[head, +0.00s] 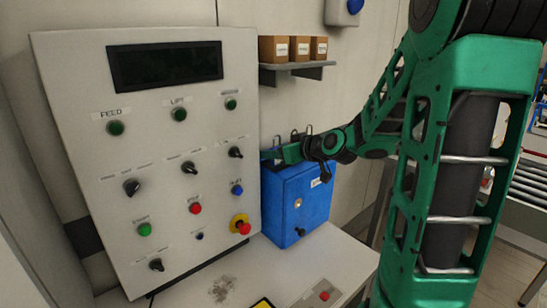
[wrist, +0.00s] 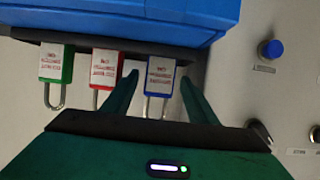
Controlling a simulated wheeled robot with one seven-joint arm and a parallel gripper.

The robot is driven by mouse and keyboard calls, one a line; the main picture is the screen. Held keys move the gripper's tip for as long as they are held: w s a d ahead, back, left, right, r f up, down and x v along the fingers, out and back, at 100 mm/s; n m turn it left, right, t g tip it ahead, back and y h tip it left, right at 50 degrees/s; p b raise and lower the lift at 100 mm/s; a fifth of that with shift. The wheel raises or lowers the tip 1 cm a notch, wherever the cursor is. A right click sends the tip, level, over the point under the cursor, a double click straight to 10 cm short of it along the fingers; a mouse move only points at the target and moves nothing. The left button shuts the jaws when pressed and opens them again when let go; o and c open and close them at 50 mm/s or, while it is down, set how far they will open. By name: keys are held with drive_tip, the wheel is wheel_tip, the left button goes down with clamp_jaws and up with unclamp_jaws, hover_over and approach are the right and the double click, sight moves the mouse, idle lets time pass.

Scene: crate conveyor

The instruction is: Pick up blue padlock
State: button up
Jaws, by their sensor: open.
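The blue padlock (wrist: 160,76) is in the wrist view, the rightmost of three in a row. It has a white label, and its shackle points toward the bottom of the picture. My gripper (wrist: 160,77) is open, with one finger on each side of this padlock. I see a narrow gap at the left finger; contact at the right finger is hard to tell. In the head view my gripper (head: 269,154) is at the top of the blue box (head: 297,205), beside the panel. The padlock bodies are hidden there; only thin shackles show.
A red padlock (wrist: 104,68) is close beside my left finger, and a green padlock (wrist: 56,65) is farther left. A dark rack (wrist: 100,42) runs along the blue box. The control panel (head: 150,150) stands close on the left. A shelf (head: 297,66) carries small cartons above.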

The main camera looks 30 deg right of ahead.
sight(269, 161)
drive_tip(key=shift+x, duration=1.9)
drive_tip(key=shift+d+r, duration=0.1)
drive_tip(key=shift+r, duration=0.05)
drive_tip(key=shift+c, duration=0.3)
drive_tip(key=c, duration=1.1)
drive_tip(key=shift+r, duration=0.1)
wheel_tip(269, 161, up, 10)
drive_tip(key=shift+f, duration=0.1)
